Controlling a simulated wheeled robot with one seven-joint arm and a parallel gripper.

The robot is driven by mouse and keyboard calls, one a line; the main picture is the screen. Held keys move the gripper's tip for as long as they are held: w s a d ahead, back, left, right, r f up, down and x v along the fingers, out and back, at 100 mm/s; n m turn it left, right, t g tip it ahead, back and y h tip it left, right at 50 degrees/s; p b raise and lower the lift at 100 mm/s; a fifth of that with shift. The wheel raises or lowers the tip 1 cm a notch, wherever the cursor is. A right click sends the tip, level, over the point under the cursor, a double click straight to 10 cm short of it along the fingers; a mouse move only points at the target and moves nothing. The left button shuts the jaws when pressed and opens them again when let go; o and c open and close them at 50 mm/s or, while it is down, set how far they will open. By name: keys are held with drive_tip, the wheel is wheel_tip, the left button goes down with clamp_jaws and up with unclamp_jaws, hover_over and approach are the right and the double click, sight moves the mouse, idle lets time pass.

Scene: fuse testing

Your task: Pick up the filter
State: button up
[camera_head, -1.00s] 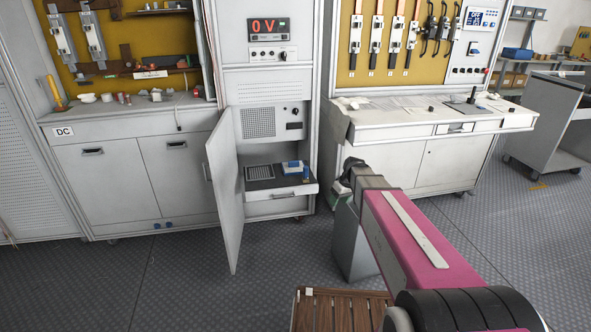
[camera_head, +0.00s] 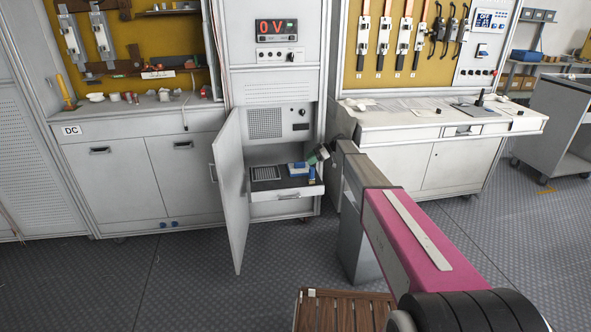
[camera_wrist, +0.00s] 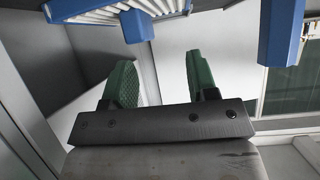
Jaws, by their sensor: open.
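A blue item with white pleats, which looks like the filter, is cut off at the top of the wrist view (camera_wrist: 135,24). In the head view a small blue-and-white item (camera_head: 297,170), likely the same one, sits on the pulled-out drawer (camera_head: 287,193) of the tall cabinet. My gripper (camera_wrist: 161,62) has two green fingers spread apart with nothing between them. In the head view my gripper (camera_head: 320,155) is at the drawer's right end, just above and beside the blue items.
A blue upright piece (camera_wrist: 282,30) stands on the right in the wrist view. The open cabinet door (camera_head: 230,192) is left of the drawer. A white workbench (camera_head: 440,122) stands to the right.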

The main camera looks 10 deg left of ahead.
sight(300, 163)
drive_tip(key=shift+w+d+f+n+g+y, duration=0.15)
drive_tip(key=shift+w+d+f+y, duration=0.15)
drive_tip(key=shift+w, duration=0.3)
drive_tip(key=shift+w+d+f+n+g+y, duration=0.2)
drive_tip(key=shift+w+f+y, duration=0.15)
drive_tip(key=shift+w, duration=0.2)
drive_tip(key=shift+x, duration=0.95)
drive_tip(key=shift+r+x, duration=0.15)
drive_tip(key=shift+x, duration=1.25)
drive_tip(key=shift+r+x, duration=0.15)
drive_tip(key=shift+x, duration=1.2)
drive_tip(key=shift+w+a, duration=0.15)
drive_tip(key=shift+w, duration=0.05)
clamp_jaws()
